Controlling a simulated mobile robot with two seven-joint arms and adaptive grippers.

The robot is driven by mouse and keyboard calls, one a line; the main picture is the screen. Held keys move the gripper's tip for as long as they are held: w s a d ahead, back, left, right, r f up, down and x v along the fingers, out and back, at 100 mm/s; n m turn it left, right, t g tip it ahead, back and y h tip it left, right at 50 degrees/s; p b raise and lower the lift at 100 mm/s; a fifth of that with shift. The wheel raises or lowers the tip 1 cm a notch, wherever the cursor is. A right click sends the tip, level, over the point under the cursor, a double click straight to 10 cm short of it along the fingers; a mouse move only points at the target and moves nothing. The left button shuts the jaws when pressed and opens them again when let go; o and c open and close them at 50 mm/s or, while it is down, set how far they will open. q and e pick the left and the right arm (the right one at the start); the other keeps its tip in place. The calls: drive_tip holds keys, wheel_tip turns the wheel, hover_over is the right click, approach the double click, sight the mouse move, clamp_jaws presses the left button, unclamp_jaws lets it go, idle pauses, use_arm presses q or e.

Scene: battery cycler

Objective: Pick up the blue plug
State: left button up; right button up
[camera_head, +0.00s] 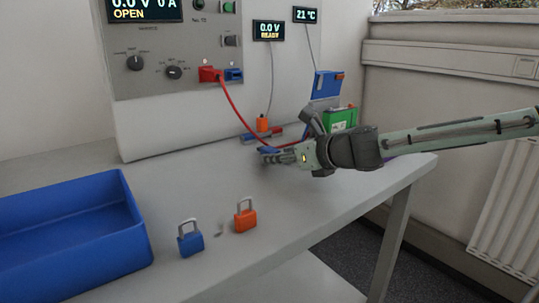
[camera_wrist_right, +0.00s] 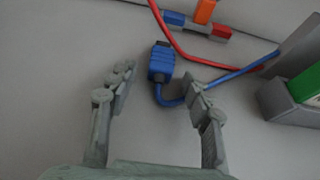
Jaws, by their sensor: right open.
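The blue plug (camera_wrist_right: 161,64) lies on the table in the right wrist view, with its blue cable (camera_wrist_right: 225,77) curving off to the right. My right gripper (camera_wrist_right: 160,82) is open, with one finger on each side of the plug and its cable bend. The fingers appear apart from the plug. In the head view my right gripper (camera_head: 268,156) is low over the table near the back panel, and a bit of blue (camera_head: 267,149) shows just behind its fingertips. My left gripper is not in view.
A red cable (camera_head: 236,105) runs from the panel's red socket (camera_head: 208,74). A green battery (camera_head: 341,119) in a grey holder stands just right of my gripper. Blue and orange padlocks (camera_head: 190,240) (camera_head: 245,216) and a blue bin (camera_head: 75,235) occupy the front left.

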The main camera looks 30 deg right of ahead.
clamp_jaws()
drive_tip(key=shift+r, duration=0.15)
drive_tip(key=shift+r, duration=0.6)
wheel_tip(320, 180, up, 3)
drive_tip(key=shift+f+p, duration=0.1)
drive_tip(key=shift+p, duration=0.35)
use_arm(q)
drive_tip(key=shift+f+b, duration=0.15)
drive_tip(key=shift+b, duration=0.2)
use_arm(e)
drive_tip(key=s+a+r, duration=0.1)
drive_tip(key=a+r, duration=0.5)
drive_tip(key=a, duration=0.5)
drive_tip(key=shift+s+a+r, duration=0.25)
drive_tip(key=shift+s+r, duration=0.15)
